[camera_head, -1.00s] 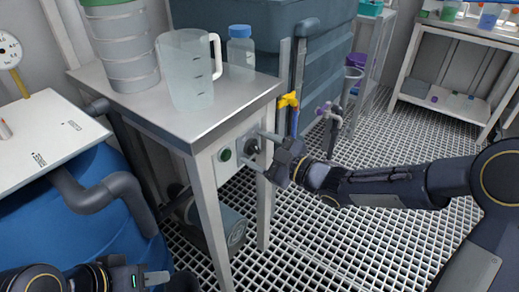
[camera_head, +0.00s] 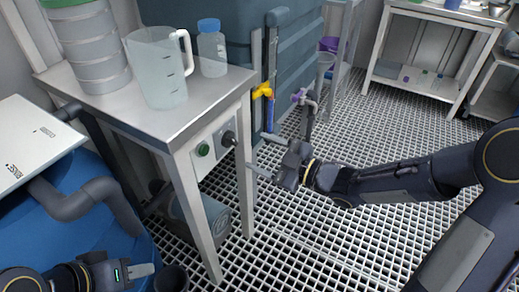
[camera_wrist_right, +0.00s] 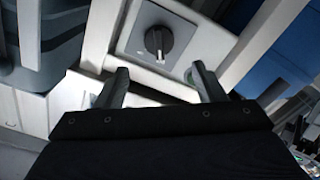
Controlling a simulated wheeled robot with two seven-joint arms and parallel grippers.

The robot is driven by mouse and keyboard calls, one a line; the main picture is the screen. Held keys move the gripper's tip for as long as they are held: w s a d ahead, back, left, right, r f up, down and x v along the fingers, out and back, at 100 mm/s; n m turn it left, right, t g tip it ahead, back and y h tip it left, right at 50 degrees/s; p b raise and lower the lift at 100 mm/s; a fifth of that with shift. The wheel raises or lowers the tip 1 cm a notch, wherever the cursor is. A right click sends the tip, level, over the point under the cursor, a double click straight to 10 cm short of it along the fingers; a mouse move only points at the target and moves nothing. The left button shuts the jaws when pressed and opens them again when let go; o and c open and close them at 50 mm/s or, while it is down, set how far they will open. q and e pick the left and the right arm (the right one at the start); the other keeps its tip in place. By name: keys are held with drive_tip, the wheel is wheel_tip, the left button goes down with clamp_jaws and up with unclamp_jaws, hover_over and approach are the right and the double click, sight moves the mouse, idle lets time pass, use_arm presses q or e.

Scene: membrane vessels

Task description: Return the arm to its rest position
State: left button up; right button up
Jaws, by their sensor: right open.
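My right gripper (camera_head: 256,152) is open and empty. It stands in front of the control panel (camera_head: 216,146) on the steel table's side, to the right of the dark rotary knob (camera_head: 229,138) and apart from it. In the right wrist view the two fingers (camera_wrist_right: 159,82) are spread wide, with the knob (camera_wrist_right: 158,41) beyond them and nothing between them. My right arm reaches in from the right side of the head view. My left gripper (camera_head: 142,270) is low at the left, seen side-on; its finger gap is hard to see.
A steel table (camera_head: 200,105) carries a clear jug (camera_head: 158,75), a blue-capped bottle (camera_head: 211,50) and a stacked container (camera_head: 92,45). A green button (camera_head: 203,149) is beside the knob. A yellow valve (camera_head: 262,91) is behind my right gripper. Grated floor (camera_head: 340,235) is open below the right arm.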

drive_tip(key=s+d+m+h, duration=0.3)
drive_tip(key=d+m+h, duration=0.3)
drive_tip(key=d, duration=0.3)
drive_tip(key=s+d+m+h, duration=0.3)
drive_tip(key=d+m+h, duration=0.3)
drive_tip(key=d+h, duration=0.15)
drive_tip(key=s+a+f+m+g+y, duration=0.1)
drive_tip(key=s+f+m+g, duration=0.15)
drive_tip(key=s, duration=0.75)
drive_tip(key=s+a+f+m+g+y, duration=0.15)
drive_tip(key=s+m, duration=0.25)
drive_tip(key=s, duration=0.5)
wheel_tip(320, 180, up, 36)
drive_tip(key=g+p, duration=0.1)
drive_tip(key=p, duration=3.4)
drive_tip(key=shift+d+r+p, duration=0.2)
drive_tip(key=shift+d+p, duration=0.1)
drive_tip(key=shift+p, duration=0.1)
